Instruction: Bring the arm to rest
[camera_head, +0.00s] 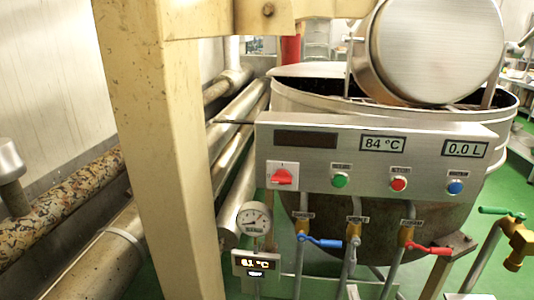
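Neither of my grippers shows in the head view, so I cannot see what they hold or where they are. A large steel kettle (300,98) stands right of centre, with dark contents just visible under its rim. A big round metal drum or lid (437,50) is above its opening. In front is a control panel (320,178) with displays reading 84 °C and 0.0 L. It has a red rotary switch (282,177), a green button (340,180), a red button (398,184) and a blue button (455,187).
A thick beige post (165,150) rises left of the panel. Large pipes (105,265) run along the left wall. Below the panel are a gauge (254,219), a blue-handled valve (324,242) and a red-handled valve (428,249). Green floor (500,210) shows at right.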

